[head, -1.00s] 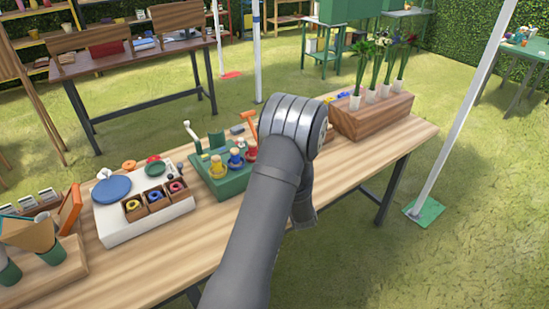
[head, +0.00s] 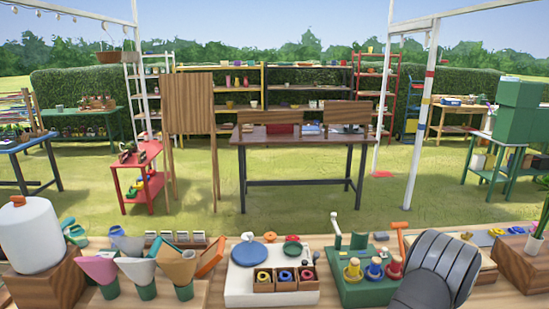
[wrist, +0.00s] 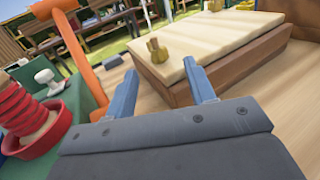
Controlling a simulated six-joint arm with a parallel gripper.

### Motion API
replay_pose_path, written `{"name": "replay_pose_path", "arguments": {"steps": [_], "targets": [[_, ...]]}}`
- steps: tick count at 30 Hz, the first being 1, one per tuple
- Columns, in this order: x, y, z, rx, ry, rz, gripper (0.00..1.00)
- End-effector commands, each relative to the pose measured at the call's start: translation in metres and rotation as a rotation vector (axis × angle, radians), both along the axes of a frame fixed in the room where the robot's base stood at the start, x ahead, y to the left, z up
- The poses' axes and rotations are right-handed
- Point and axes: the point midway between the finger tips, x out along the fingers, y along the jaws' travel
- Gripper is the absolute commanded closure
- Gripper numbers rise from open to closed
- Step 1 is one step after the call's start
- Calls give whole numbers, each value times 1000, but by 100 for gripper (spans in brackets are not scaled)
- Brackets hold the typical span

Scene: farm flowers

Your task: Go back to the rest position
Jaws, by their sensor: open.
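My gripper (wrist: 163,90) is open in the wrist view. Its two blue-grey fingers stand apart with nothing between them. It is above the wooden bench, between a red spool (wrist: 28,125) on the left and a wooden box with a pale lid (wrist: 210,45) on the right. In the head view only a dark rounded part of my arm shows at the lower right, and the gripper itself is hidden or out of frame.
An orange upright tool (wrist: 75,45) stands close to the left finger. In the head view the bench holds a white tray (head: 240,297), a green tray (head: 350,293), paper cones (head: 138,270), a white roll (head: 30,235) and a wooden planter (head: 520,265). Grass lies beyond.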

Motion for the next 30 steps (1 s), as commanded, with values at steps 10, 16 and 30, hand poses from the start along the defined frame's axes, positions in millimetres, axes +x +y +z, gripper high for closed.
{"name": "replay_pose_path", "arguments": {"steps": [10,16,30], "targets": [[42,-21,-1,0,1,1,50],[49,-25,-1,1,3,1,50],[43,-22,0,0,1,0,50]]}}
